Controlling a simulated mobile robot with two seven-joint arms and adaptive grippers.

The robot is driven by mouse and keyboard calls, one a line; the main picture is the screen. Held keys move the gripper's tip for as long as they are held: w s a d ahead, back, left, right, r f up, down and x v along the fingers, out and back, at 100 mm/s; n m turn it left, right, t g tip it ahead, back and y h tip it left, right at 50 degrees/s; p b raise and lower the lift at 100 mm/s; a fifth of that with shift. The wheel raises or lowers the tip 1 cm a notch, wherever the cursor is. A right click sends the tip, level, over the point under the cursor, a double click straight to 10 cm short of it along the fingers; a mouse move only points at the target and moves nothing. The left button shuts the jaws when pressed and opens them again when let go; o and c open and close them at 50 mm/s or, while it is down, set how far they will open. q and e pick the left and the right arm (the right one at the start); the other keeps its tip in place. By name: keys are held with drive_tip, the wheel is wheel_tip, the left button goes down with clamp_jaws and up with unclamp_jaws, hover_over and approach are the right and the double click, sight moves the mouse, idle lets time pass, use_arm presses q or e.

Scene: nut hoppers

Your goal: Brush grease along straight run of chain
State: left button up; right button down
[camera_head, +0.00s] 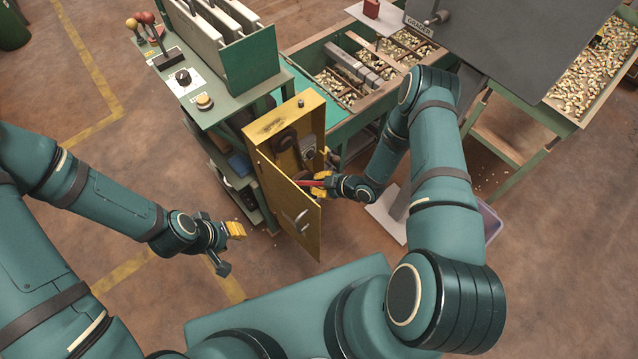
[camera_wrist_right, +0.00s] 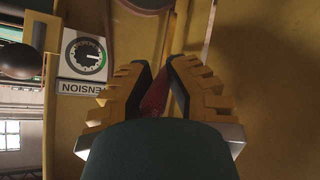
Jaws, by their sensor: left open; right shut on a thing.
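My right gripper (camera_head: 322,184) is at the open front of a yellow cabinet (camera_head: 262,128). It is shut on the red handle of a brush (camera_head: 308,183), which points into the cabinet. In the right wrist view the red handle (camera_wrist_right: 155,98) shows between the yellow-padded fingers (camera_wrist_right: 160,88); the bristles cannot be made out. Dark rounded parts (camera_head: 284,140) show inside the cabinet, and I cannot tell the chain's straight run from them. My left gripper (camera_head: 229,249) is open and empty, left of the cabinet over the floor.
The cabinet's yellow door (camera_head: 290,212) hangs open towards me. A tension dial (camera_wrist_right: 87,54) is inside, with a dark ball (camera_wrist_right: 18,60) beside it. A green control stand (camera_head: 225,105) is behind left; nut bins (camera_head: 338,88) are behind right.

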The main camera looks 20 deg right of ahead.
wheel_tip(320, 180, down, 7)
drive_tip(key=shift+f, duration=0.15)
idle(0.9)
drive_tip(key=shift+s+d+p, duration=0.2)
drive_tip(key=shift+s+d, duration=0.15)
drive_tip(key=shift+s, duration=0.6)
drive_tip(key=shift+s+d+p, duration=0.15)
drive_tip(key=shift+s+d, duration=0.15)
drive_tip(key=shift+s, duration=0.6)
drive_tip(key=shift+s+d+p, duration=0.2)
drive_tip(key=shift+s+d, duration=0.15)
drive_tip(key=shift+s, duration=0.6)
